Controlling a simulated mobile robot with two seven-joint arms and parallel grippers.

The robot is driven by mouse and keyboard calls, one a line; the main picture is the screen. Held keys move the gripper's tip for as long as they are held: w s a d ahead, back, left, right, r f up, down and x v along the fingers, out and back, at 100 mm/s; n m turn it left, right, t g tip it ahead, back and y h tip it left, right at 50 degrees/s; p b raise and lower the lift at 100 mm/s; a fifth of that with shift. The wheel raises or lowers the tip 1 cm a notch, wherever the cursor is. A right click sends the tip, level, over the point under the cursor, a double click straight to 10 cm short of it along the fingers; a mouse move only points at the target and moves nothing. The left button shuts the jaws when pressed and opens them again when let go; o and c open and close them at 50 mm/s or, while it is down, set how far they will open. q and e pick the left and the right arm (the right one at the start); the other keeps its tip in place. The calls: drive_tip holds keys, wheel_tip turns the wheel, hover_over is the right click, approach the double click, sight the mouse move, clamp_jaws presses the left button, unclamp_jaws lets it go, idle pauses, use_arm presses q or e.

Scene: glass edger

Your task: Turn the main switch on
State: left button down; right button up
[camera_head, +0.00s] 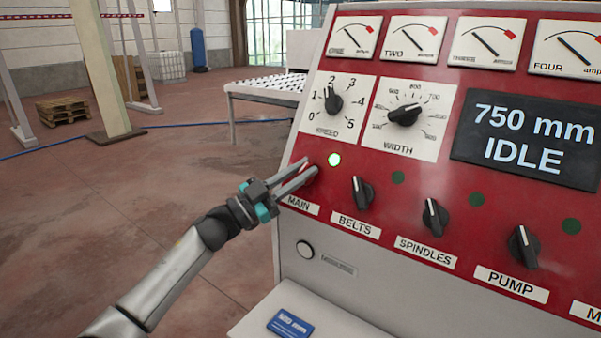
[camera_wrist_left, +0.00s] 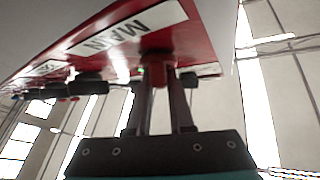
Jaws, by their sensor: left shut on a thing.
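The main switch (camera_head: 313,173) is a red knob above the MAIN label (camera_head: 299,205) at the left end of the red panel's switch row. My left gripper (camera_head: 303,175) is shut on it; the fingers hide much of the knob. In the left wrist view the red main switch (camera_wrist_left: 158,72) sits between the two fingertips (camera_wrist_left: 159,85), with the MAIN label (camera_wrist_left: 125,32) beside it. The lamp (camera_head: 334,160) above the switch glows bright green-white. My right gripper is not in view.
The display (camera_head: 526,138) reads 750 mm IDLE. The belts (camera_head: 362,193), spindles (camera_head: 435,217) and pump (camera_head: 523,247) switches are black, with dark lamps. Speed (camera_head: 333,99) and width (camera_head: 404,115) dials sit above. A blue card (camera_head: 290,324) lies on the ledge. Floor left is open.

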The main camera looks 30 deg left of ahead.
use_arm(q)
drive_tip(key=shift+f+m+g+h, duration=0.2)
drive_tip(key=shift+m+g+h, duration=0.1)
drive_tip(key=shift+m+g, duration=0.35)
drive_tip(key=c, duration=0.8)
unclamp_jaws()
drive_tip(key=shift+w, duration=0.1)
drive_tip(key=b+v, duration=0.2)
drive_tip(key=v, duration=1.3)
drive_tip(key=shift+f, duration=0.2)
